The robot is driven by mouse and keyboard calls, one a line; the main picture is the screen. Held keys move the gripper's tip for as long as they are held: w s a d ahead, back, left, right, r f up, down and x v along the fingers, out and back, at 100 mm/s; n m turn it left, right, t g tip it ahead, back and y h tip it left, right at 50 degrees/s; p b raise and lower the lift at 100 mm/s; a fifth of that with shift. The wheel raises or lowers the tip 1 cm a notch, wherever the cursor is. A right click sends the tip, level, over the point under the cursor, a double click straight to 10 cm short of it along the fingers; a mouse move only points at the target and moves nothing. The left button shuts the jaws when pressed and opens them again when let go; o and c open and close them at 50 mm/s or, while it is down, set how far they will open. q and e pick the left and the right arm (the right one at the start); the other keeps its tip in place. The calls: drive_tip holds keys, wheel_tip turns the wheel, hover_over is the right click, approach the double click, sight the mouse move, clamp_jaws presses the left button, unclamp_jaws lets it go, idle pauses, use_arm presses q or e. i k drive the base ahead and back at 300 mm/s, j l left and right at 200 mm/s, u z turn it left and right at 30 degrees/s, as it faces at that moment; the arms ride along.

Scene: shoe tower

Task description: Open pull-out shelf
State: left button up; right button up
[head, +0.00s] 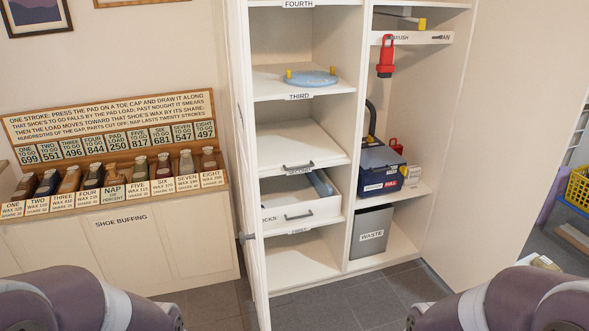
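A tall white cabinet (353,200) stands ahead with its left door (254,200) swung open. In its left bay, a flat white shelf board (300,146) with a dark bar handle (298,166) at its front lies under the "THIRD" label; it looks like the pull-out shelf. It appears pushed in, its front about level with the shelf edges. Below it a white drawer (275,211) marked in part "CKS" has its own dark handle (299,216). Only parts of my two arms show at the bottom corners. Neither gripper is in view.
A blue disc (312,77) with yellow knobs lies on the shelf above. The right bay holds a dark blue machine (381,166) and a grey waste bin (371,234). A shoe buffing rack (120,170) stands left. Grey floor before the cabinet is clear.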

sight(281, 145)
drive_tip(key=i+l+u, duration=0.1)
drive_tip(key=i+l, duration=2.15)
drive_tip(key=i, duration=0.1)
